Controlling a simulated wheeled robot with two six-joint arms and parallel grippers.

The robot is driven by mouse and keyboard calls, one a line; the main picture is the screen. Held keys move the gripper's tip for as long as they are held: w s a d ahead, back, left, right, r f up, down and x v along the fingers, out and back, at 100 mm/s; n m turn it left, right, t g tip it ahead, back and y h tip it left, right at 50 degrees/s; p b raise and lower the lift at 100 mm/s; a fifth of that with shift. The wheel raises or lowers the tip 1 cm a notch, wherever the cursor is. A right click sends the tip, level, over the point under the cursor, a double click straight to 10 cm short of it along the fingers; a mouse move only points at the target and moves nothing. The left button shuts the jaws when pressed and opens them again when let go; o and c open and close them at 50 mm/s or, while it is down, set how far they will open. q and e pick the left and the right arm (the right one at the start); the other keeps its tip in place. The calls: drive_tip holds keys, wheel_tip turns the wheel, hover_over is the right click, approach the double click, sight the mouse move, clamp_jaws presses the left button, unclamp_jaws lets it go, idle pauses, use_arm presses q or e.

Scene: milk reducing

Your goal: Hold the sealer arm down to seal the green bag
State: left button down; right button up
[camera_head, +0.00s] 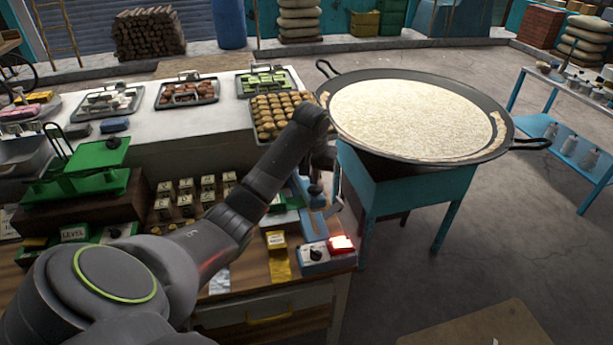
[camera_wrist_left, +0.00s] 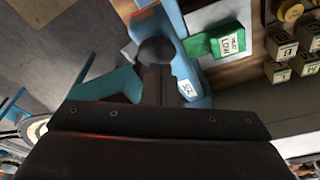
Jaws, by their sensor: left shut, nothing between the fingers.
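The blue sealer (camera_head: 313,226) stands near the right end of the wooden counter, and part of its blue body (camera_wrist_left: 193,80) shows in the left wrist view. A round dark knob (camera_wrist_left: 155,51) of the sealer arm shows right in front of my gripper. The green bag (camera_wrist_left: 222,42) with a white label lies beside the blue body; its green edge also shows in the head view (camera_head: 286,218). My left gripper (camera_head: 318,180) points down over the sealer, shut, with its fingers (camera_wrist_left: 155,84) at the knob. I cannot tell whether they touch it. My right gripper is out of view.
A box with a glowing red light (camera_head: 341,244) and dark knob sits at the counter's front right corner. A large round pan (camera_head: 415,112) stands on a teal stand to the right.

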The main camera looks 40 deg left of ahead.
sight(317, 197)
use_arm(q)
drive_tip(key=shift+s+d+f, duration=0.25)
drive_tip(key=shift+d+f, duration=0.05)
drive_tip(key=shift+f, duration=0.35)
drive_tip(key=shift+s+d+f, duration=0.2)
drive_tip(key=shift+d+f, duration=0.05)
drive_tip(key=shift+f, duration=0.45)
drive_tip(key=shift+s+d+f, duration=0.15)
drive_tip(key=shift+f, duration=0.35)
drive_tip(key=shift+s+d+f, duration=0.15)
drive_tip(key=shift+d+f, duration=0.05)
drive_tip(key=shift+f, duration=0.35)
drive_tip(key=shift+s+d+f, duration=0.15)
drive_tip(key=shift+f, duration=0.45)
drive_tip(key=shift+s+d+f, duration=0.1)
drive_tip(key=shift+d+f, duration=0.05)
drive_tip(key=shift+f, duration=0.4)
drive_tip(key=shift+s+d+f, duration=0.1)
drive_tip(key=shift+f, duration=0.55)
drive_tip(key=shift+s, duration=0.1)
idle(1.5)
